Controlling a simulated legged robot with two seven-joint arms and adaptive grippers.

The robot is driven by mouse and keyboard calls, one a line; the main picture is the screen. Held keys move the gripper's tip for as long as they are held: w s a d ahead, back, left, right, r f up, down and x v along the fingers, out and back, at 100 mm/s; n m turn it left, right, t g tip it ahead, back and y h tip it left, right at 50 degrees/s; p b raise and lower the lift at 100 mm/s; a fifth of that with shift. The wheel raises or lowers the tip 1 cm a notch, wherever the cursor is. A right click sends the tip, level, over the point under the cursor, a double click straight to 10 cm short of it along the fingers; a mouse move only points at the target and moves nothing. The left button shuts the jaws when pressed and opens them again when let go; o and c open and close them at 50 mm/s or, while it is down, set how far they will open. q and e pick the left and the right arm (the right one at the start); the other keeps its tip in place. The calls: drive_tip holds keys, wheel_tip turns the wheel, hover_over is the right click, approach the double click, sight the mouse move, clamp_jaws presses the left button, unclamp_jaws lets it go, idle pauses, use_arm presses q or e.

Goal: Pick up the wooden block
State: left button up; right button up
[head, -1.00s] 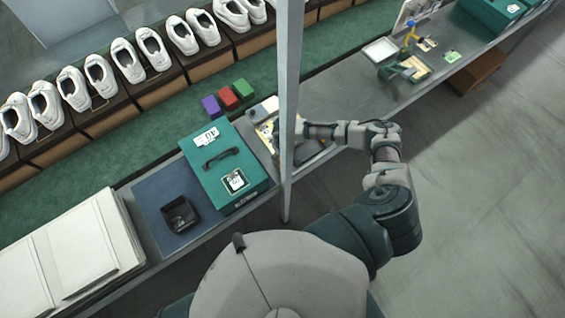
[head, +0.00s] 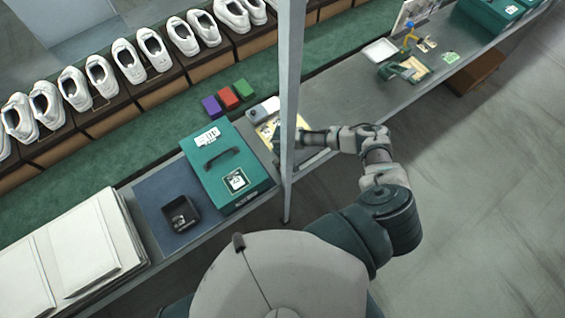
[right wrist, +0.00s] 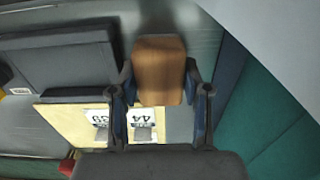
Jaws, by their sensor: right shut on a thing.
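The wooden block (right wrist: 160,68) is brown with rounded edges and sits between the two fingers of my right gripper (right wrist: 160,88) in the right wrist view. The fingers are shut on its sides. Behind and below it in that view is a pale yellow board (right wrist: 70,122) with numbered cards. In the head view my right arm reaches left toward the grey post, which hides much of the right gripper. The block cannot be made out there. My left gripper is not in view.
A grey upright post (head: 290,100) stands close to my right arm. A teal case (head: 222,170) with a handle and a black tray (head: 180,214) lie left of it. Purple, red and green blocks (head: 228,97) sit behind. The bench to the right has free room.

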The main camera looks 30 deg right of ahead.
drive_tip(key=shift+r, duration=0.25)
wheel_tip(320, 180, up, 6)
drive_tip(key=shift+d+r+b, duration=0.15)
drive_tip(key=shift+r+b, duration=0.1)
drive_tip(key=shift+b, duration=0.1)
drive_tip(key=shift+w+d+b, duration=0.25)
drive_tip(key=shift+d+b, duration=0.5)
drive_tip(key=shift+d, duration=2.5)
drive_tip(key=shift+w+d+b, duration=0.3)
drive_tip(key=shift+d+b, duration=0.4)
drive_tip(key=shift+d, duration=2.55)
drive_tip(key=shift+w+d+b, duration=0.25)
drive_tip(key=shift+d+b, duration=0.5)
drive_tip(key=shift+d, duration=2.5)
